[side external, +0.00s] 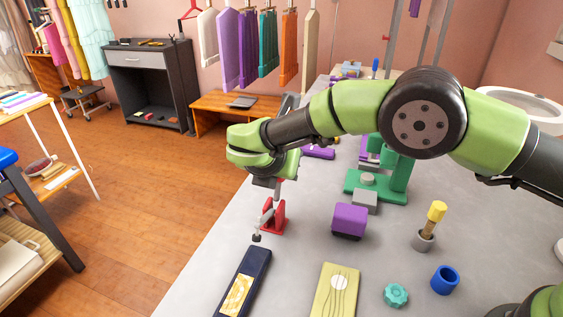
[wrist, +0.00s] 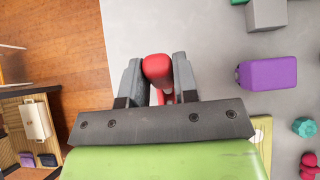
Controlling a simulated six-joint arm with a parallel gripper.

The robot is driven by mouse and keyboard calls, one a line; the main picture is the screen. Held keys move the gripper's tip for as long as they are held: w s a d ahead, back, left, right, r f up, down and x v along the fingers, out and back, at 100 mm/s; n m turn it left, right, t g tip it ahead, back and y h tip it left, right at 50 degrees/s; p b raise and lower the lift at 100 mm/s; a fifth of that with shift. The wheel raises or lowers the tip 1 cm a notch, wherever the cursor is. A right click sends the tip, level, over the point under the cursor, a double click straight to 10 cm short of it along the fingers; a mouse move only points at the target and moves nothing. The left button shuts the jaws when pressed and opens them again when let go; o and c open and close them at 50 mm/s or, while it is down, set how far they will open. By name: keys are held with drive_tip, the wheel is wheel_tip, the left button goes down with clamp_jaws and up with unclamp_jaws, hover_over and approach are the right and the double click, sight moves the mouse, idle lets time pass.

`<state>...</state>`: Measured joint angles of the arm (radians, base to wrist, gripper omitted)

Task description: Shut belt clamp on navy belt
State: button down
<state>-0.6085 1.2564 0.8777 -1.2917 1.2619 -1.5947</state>
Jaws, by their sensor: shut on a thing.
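The belt clamp is a small red clamp (side external: 274,217) with a grey metal arm and a dark tip, standing near the table's left edge in the side view. Its red handle (wrist: 158,69) is between my two fingers in the wrist view. My gripper (side external: 277,190) points down over the clamp and is shut on that handle; it also shows in the wrist view (wrist: 158,82). The navy belt (side external: 257,262) is a dark strip with a yellow panel, lying just in front of the clamp. The clamp's dark tip is near the strip's far end; I cannot tell whether they touch.
A purple block (side external: 349,220) and a green press-like stand (side external: 398,175) are to the right. Garments (side external: 229,50) hang behind. Grey table (side external: 310,245) is bare between things.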

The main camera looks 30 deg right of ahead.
drive_tip(key=shift+s+a+r+t+h, duration=0.15)
drive_tip(key=shift+s+a+t+h, duration=0.15)
drive_tip(key=shift+t+h, duration=0.1)
idle(0.3)
drive_tip(key=c, duration=0.9)
unclamp_jaws()
drive_tip(key=v, duration=1)
drive_tip(key=shift+c, duration=0.3)
